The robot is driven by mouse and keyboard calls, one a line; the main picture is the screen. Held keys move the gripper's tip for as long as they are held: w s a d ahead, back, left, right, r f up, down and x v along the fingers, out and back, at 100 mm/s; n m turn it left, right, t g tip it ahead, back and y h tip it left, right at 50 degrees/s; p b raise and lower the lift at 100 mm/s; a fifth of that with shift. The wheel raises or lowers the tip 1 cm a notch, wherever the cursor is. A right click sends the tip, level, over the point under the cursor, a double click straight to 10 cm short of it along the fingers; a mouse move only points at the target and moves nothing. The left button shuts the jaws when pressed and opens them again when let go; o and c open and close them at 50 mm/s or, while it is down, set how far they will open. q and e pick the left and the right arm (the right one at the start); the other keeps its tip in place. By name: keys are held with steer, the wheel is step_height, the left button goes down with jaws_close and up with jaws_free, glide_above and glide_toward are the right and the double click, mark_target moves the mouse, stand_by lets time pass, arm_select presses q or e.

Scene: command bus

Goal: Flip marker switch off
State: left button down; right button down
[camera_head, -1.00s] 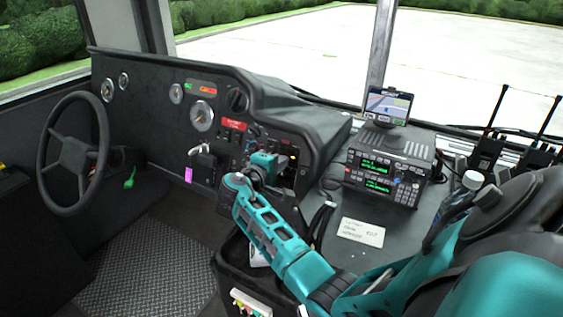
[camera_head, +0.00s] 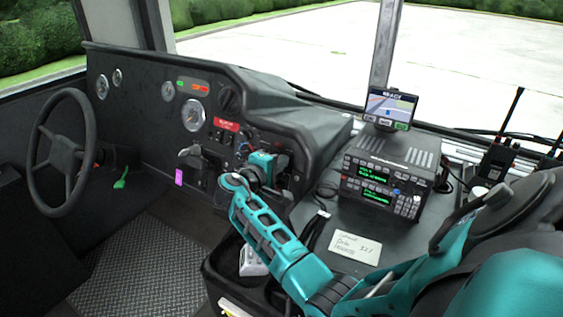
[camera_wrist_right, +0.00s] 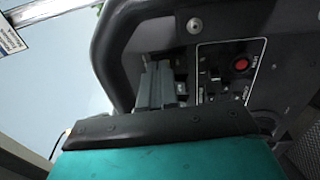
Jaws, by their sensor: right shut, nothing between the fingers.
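The dashboard switch panel (camera_head: 245,135) is in front of my right arm in the head view, partly hidden by it. In the right wrist view, the panel (camera_wrist_right: 228,58) shows turned sideways, with a red button (camera_wrist_right: 241,64) and a small dark toggle switch (camera_wrist_right: 214,76) beside it. The small labels are too blurred to tell which switch is the marker one. My right gripper (camera_wrist_right: 165,84) is shut and empty, close to the panel and left of the toggle in the wrist view. Contact cannot be told. In the head view my teal wrist hides the fingertips. My left gripper is out of view.
The steering wheel (camera_head: 62,152) stands at the left. A radio unit (camera_head: 385,182) with a small navigation screen (camera_head: 389,106) sits to the right on the console. A handwritten card (camera_head: 355,246) lies in front of it. The floor (camera_head: 140,265) is clear.

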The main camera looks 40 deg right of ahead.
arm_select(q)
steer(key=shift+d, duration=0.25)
arm_select(e)
steer(key=shift+d, duration=0.1)
steer(key=shift+w+d+r+p, duration=0.1)
steer(key=shift+d+r+p, duration=0.1)
steer(key=shift+d+p, duration=0.15)
steer(key=shift+d, duration=0.1)
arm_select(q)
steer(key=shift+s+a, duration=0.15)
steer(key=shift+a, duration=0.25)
arm_select(e)
steer(key=shift+r, duration=0.1)
arm_select(q)
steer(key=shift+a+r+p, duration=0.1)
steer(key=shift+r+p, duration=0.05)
steer(key=shift+p, duration=0.15)
arm_select(e)
steer(key=shift+r, duration=0.1)
